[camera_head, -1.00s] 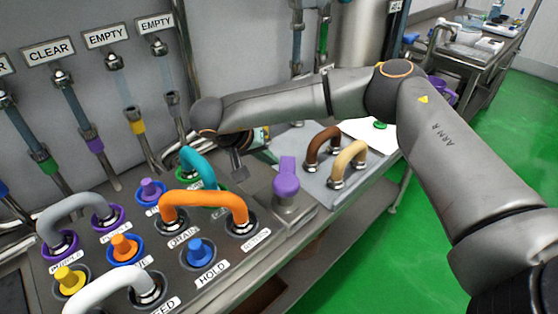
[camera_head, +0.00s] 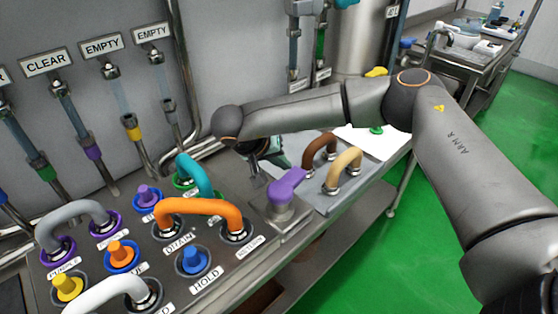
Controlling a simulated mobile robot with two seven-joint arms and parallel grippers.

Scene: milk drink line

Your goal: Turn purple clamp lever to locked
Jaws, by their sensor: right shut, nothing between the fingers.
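The purple clamp lever (camera_head: 286,187) sits on a metal block at the right end of the button panel. Its handle points up and to the right in the picture. My right gripper (camera_head: 256,177) is just left of and behind the lever, low over the panel, shut and empty. The arm's wrist partly hides it, and I cannot tell whether it touches the lever. No locked marking for the lever is readable. My left gripper is out of view.
An orange handle (camera_head: 201,208), a teal handle (camera_head: 198,173) and several push buttons stand left of the lever. Brown (camera_head: 319,147) and tan (camera_head: 346,164) handles stand on a plate to its right. Pipes run down the wall behind. Green floor lies beyond the counter's edge.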

